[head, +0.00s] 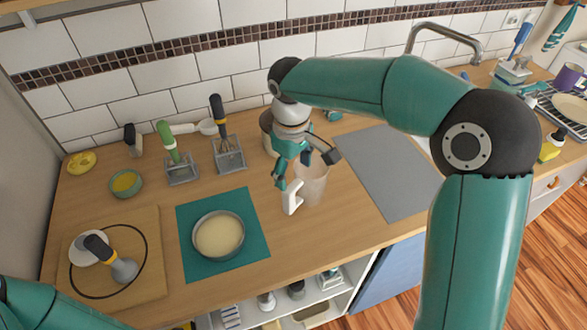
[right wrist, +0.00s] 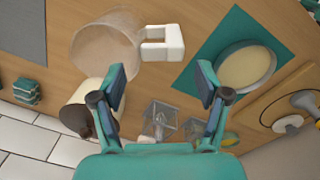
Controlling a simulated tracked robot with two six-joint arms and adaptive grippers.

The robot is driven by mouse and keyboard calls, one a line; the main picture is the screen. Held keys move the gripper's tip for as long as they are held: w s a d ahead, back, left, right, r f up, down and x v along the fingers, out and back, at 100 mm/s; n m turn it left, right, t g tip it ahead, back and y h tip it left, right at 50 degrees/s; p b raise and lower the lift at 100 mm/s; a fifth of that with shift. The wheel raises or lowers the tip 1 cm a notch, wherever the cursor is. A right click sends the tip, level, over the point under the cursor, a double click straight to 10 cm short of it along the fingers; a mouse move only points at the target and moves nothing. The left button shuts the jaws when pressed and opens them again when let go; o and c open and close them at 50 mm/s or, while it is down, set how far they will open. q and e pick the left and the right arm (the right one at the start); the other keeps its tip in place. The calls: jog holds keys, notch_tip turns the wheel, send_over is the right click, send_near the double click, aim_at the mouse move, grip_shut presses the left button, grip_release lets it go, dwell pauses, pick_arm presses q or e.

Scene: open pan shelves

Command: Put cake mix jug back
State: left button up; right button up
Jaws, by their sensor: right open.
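The cake mix jug (head: 313,184), a clear pinkish jug with a white handle (head: 291,198), stands on the wooden counter right of the teal mat. In the right wrist view the jug (right wrist: 103,45) is at the upper left, its handle (right wrist: 165,43) pointing right. My right gripper (head: 294,169) is open and empty above and behind the jug, partly hiding it. In the right wrist view its fingers (right wrist: 163,84) are spread wide, with the handle ahead of the gap. Only a piece of my left arm shows at the lower left in the head view.
A pan of batter (head: 218,234) sits on the teal mat (head: 187,242). A pot (head: 268,124) stands behind my right gripper. Clear utensil holders (head: 229,160) are at the back. A bare grey mat (head: 388,175) lies right of the jug. Open shelves (head: 335,301) are below the counter.

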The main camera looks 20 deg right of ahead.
jog(key=shift+r+p, duration=0.7)
jog(key=shift+r, duration=0.3)
notch_tip(320, 180, up, 12)
jog(key=shift+a, duration=0.2)
